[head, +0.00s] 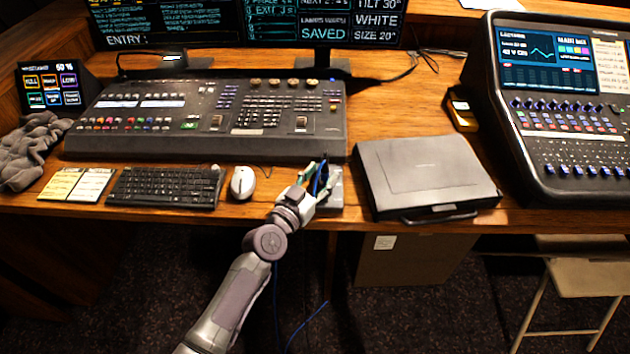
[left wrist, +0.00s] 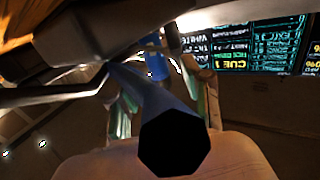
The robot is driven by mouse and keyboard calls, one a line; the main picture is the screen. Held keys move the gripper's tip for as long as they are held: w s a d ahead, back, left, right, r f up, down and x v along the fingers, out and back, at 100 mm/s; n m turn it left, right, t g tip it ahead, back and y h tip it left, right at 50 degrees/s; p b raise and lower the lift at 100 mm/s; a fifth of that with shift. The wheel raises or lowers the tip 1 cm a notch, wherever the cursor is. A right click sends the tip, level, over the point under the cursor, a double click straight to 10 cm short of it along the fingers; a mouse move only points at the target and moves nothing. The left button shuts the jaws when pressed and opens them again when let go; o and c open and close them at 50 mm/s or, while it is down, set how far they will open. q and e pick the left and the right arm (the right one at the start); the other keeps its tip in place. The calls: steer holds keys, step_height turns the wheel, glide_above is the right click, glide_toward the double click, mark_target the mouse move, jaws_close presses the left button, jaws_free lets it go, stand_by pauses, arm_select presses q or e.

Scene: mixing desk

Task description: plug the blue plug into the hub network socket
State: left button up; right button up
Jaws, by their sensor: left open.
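My left gripper (head: 318,183) is over the front edge of the desk, between the mouse and the closed laptop. Its fingers are open, on either side of the blue plug (head: 320,178). In the left wrist view the blue plug (left wrist: 157,66) shows between the spread greenish fingers, with a thick dark-blue cable (left wrist: 150,97) close to the camera. The hub (head: 335,188) is a small grey box beside and partly behind the gripper. Its network socket is hidden, so I cannot tell how the plug sits against it. My right gripper is not in view.
The mouse (head: 243,182) and keyboard (head: 165,187) lie left of the gripper. The closed laptop (head: 428,170) is close on the right. The lighting console (head: 205,118) stands behind. A blue cable (head: 306,325) hangs below the desk.

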arm_select(q)
steer(key=v, duration=1.2)
steer(key=s+a+f+g+y, duration=0.1)
steer(key=s+f+g+y, duration=0.1)
steer(key=s+f+g, duration=0.55)
steer(key=s+a+f+n+g+y, duration=0.1)
steer(key=s+a+n+g+y, duration=0.4)
steer(key=s+a, duration=0.85)
step_height(320, 180, down, 25)
steer(key=s+d+m+y, duration=0.1)
steer(key=s+y, duration=0.1)
steer(key=s, duration=0.1)
steer(key=s+a+f+g, duration=0.2)
steer(key=s+a+f, duration=0.1)
steer(key=s+f, duration=1.4)
steer(key=shift+f, duration=0.4)
